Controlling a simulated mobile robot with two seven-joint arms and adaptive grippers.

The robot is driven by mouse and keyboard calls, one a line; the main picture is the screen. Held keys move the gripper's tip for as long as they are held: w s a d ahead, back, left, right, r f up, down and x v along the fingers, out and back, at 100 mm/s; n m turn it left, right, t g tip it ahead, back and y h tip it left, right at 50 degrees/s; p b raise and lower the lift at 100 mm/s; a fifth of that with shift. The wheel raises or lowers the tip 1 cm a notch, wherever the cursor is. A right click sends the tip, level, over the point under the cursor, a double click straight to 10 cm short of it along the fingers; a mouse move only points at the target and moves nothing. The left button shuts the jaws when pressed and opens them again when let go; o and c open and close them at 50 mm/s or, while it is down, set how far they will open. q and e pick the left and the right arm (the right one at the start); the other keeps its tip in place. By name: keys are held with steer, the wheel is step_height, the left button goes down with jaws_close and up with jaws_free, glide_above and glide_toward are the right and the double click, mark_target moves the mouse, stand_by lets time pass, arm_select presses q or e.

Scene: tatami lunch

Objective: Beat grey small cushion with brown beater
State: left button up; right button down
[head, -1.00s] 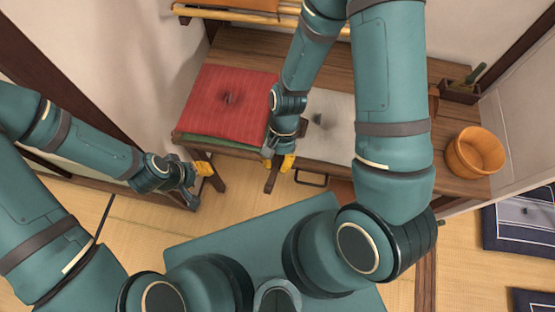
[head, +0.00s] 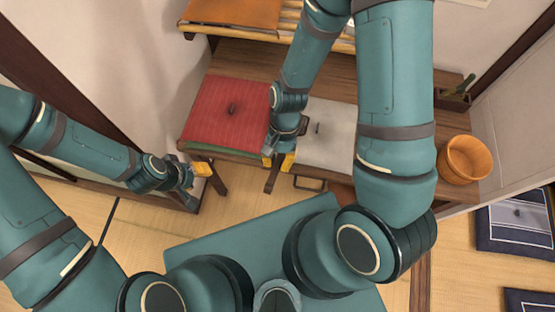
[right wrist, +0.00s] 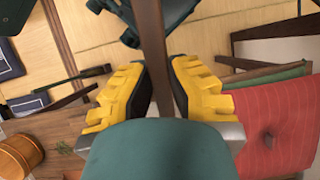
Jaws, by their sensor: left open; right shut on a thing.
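The pale grey small cushion (head: 335,145) lies on the wooden bench, with a small dark tuft in its middle. My right arm hides part of it. My right gripper (head: 281,160) is at the bench's front edge, between the grey and red cushions. In the right wrist view, its yellow fingers (right wrist: 160,80) are shut on a brown stick, the beater (right wrist: 149,40). The beater's head is not clearly visible. My left gripper (head: 195,176) is open and empty, in front of the bench's left end.
A red cushion (head: 225,120) lies on a green one (head: 230,151) at the bench's left. A wooden tub (head: 466,160) and a planter (head: 455,97) stand at its right. Dark blue mats (head: 515,225) lie on the floor at right. A wall borders the bench's left side.

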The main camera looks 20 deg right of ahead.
arm_select(q)
step_height(320, 180, down, 8)
steer(key=r+b, duration=0.1)
steer(key=b, duration=0.6)
arm_select(e)
step_height(320, 180, down, 8)
step_height(320, 180, up, 8)
steer(key=p, duration=0.7)
steer(key=shift+r, duration=0.2)
arm_select(q)
step_height(320, 180, up, 7)
arm_select(e)
steer(key=shift+f, duration=0.15)
